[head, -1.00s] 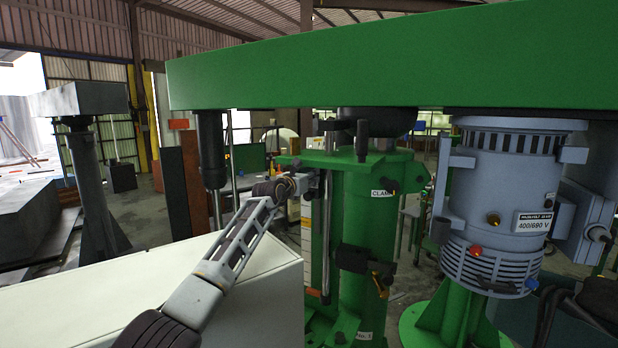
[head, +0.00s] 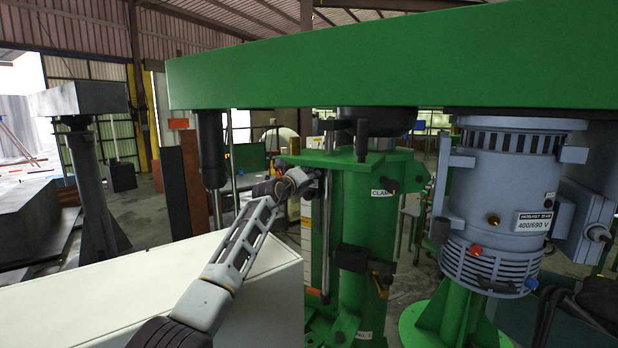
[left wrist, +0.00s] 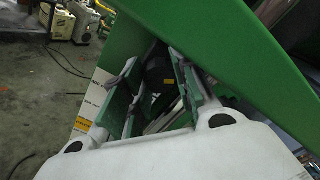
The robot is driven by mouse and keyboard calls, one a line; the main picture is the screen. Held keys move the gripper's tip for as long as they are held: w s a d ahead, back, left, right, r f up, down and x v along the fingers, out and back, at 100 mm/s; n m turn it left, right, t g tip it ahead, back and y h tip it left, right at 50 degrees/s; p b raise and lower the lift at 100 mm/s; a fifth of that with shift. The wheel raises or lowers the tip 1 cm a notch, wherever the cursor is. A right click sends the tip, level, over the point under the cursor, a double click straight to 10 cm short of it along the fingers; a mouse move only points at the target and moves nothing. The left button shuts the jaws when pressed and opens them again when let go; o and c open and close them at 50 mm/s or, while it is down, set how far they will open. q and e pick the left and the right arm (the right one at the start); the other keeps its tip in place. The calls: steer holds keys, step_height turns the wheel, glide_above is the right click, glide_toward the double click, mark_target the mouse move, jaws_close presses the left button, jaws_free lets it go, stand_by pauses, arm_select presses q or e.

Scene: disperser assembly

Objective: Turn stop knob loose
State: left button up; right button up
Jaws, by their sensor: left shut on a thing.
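The green disperser machine (head: 365,215) stands in the middle of the head view, with a green bracket plate below its long top beam. My left arm reaches up from the bottom to the left end of this plate. My left gripper (head: 314,182) is there beside the upright rod, small and partly hidden. In the left wrist view my left gripper (left wrist: 152,92) has its two fingers on either side of a dark part, which I take to be the stop knob (left wrist: 156,72). Its turning angle cannot be read.
A green top beam (head: 400,65) spans above the arm. A pale cabinet (head: 255,295) stands under my forearm. A grey-blue motor (head: 505,190) is on the right, and a black clamp (head: 362,260) sits lower on the column. A dark vertical shaft (head: 211,150) hangs left of my gripper.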

arm_select(q)
steer(key=shift+r+n, duration=0.2)
steer(key=shift+n, duration=2)
steer(key=o, duration=0.7)
steer(key=shift+o, duration=0.2)
steer(key=shift+s+f, duration=0.1)
steer(key=v, duration=1.1)
steer(key=shift+s+a, duration=0.2)
steer(key=shift+s, duration=0.1)
steer(key=shift+s, duration=0.1)
